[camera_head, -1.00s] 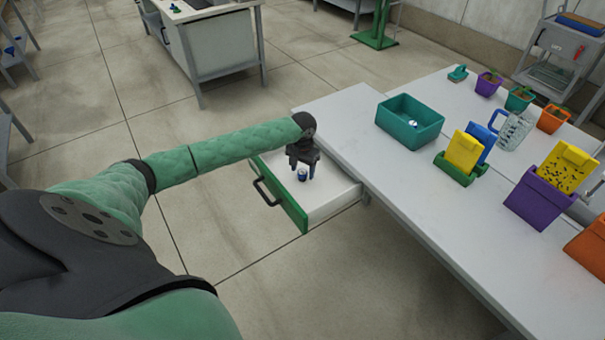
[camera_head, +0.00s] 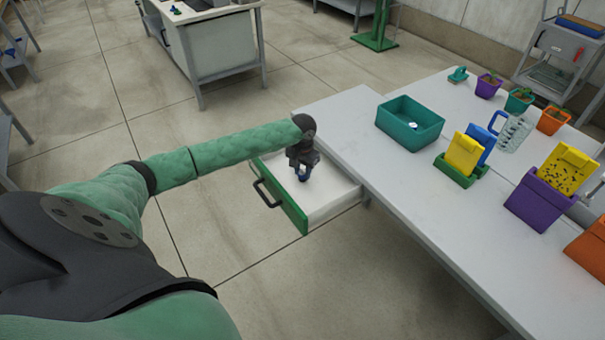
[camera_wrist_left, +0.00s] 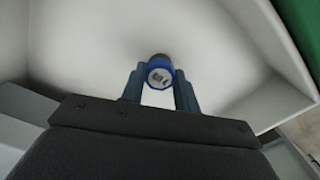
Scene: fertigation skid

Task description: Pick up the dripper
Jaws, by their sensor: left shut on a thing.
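The dripper (camera_wrist_left: 160,73), a small piece with a blue rim and a pale centre, is inside the open drawer (camera_head: 330,203). My left gripper (camera_head: 303,174) reaches down into the drawer. In the left wrist view my left gripper (camera_wrist_left: 160,85) has its two blue-grey fingers closed on the dripper, one on each side. In the head view the fingers mostly hide the dripper. I cannot tell whether it touches the drawer floor. My right gripper is not in view.
The drawer has a green front and a dark handle (camera_head: 266,193). The white table (camera_head: 400,190) stands right beside it. On the table are a teal bin (camera_head: 409,138) with a small piece inside, a clear jug (camera_head: 513,133), a purple holder (camera_head: 536,203) and several pots.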

